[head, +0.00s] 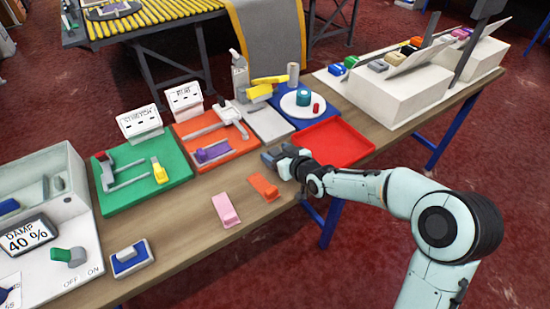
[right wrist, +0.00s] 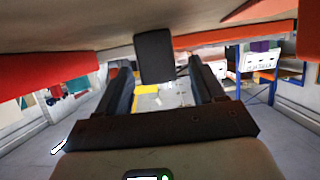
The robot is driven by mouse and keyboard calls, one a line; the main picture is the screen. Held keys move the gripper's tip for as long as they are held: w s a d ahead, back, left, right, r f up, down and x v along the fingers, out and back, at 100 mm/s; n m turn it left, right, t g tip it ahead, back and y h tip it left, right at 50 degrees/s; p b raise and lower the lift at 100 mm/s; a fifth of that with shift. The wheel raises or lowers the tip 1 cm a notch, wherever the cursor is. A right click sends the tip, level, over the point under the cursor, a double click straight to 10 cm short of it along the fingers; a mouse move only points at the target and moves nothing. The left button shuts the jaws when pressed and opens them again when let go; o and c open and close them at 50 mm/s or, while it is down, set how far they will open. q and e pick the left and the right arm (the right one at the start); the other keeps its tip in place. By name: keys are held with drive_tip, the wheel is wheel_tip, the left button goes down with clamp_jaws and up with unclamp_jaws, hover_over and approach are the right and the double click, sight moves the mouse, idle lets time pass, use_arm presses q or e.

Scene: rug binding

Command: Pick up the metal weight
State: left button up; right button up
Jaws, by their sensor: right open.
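My right gripper (head: 273,157) is over the middle of the wooden table, beside the red tray, its fingers pointing left. In the right wrist view its two dark fingers (right wrist: 160,88) stand apart. A dark grey block (right wrist: 155,57) shows between and beyond the fingertips; it may be the metal weight, but I cannot tell for certain. I cannot tell whether the fingers touch it. In the head view the gripper hides much of that spot. My left gripper is not in view.
An orange block (head: 263,188) and a pink block (head: 226,210) lie just in front of the gripper. The red tray (head: 335,143) is to its right. An orange board (head: 235,155) and a green board (head: 130,195) with fixtures are to the left.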

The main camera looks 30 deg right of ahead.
clamp_jaws()
drive_tip(key=shift+r, duration=0.15)
